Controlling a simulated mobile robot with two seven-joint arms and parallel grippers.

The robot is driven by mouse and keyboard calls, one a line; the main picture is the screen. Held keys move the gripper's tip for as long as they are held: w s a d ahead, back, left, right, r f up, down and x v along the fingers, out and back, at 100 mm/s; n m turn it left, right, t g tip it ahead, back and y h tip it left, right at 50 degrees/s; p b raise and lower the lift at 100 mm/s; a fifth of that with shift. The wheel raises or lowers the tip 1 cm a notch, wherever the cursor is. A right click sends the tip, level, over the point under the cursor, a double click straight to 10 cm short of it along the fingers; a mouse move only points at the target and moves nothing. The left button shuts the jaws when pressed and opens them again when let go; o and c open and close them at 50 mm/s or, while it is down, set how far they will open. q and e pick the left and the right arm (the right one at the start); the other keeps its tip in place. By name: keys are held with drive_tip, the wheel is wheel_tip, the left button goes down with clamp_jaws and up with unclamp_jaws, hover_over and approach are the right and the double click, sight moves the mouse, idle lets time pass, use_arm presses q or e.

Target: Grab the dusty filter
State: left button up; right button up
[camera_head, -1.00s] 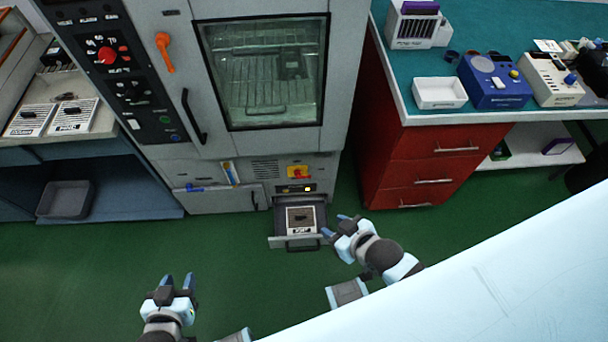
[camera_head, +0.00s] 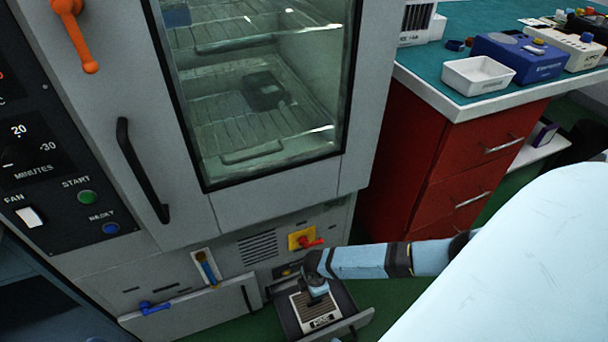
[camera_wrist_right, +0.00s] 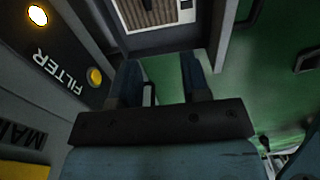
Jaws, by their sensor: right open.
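The dusty filter (camera_head: 320,317) is a white-framed panel with a brown-grey pleated face, lying in the pulled-out drawer (camera_head: 352,326) at the foot of the oven cabinet. My right gripper (camera_head: 318,291) is over the filter's rear part in the head view and hides some of it. In the right wrist view the filter (camera_wrist_right: 150,14) shows at the top, beyond the fingertips. The two fingers (camera_wrist_right: 165,72) are apart with nothing held between them. My left gripper is out of view.
The oven cabinet (camera_head: 270,195) rises directly behind the drawer, with a red-yellow switch (camera_head: 304,240) and a blue-handled valve (camera_head: 153,308) low on its front. A red drawer unit (camera_head: 410,185) stands to the right. Some green floor is clear beside the drawer.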

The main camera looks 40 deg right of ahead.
wheel_tip(320, 180, down, 2)
drive_tip(key=w+d+f, duration=0.1)
drive_tip(key=d, duration=0.1)
drive_tip(key=b, duration=0.5)
hover_over(315, 306)
drive_tip(key=f, duration=0.7)
drive_tip(key=shift+w+f, duration=0.3)
drive_tip(key=shift+w, duration=0.05)
wheel_tip(315, 306, down, 5)
drive_tip(key=b, duration=0.3)
drive_tip(key=shift+d+b, duration=0.15)
drive_tip(key=shift+b, duration=0.25)
drive_tip(key=shift+f, duration=0.1)
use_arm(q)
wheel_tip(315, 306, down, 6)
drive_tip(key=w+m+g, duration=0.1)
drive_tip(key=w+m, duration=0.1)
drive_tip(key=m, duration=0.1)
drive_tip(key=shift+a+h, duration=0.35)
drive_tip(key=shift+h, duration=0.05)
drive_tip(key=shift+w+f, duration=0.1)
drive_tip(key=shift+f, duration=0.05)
use_arm(e)
clamp_jaws()
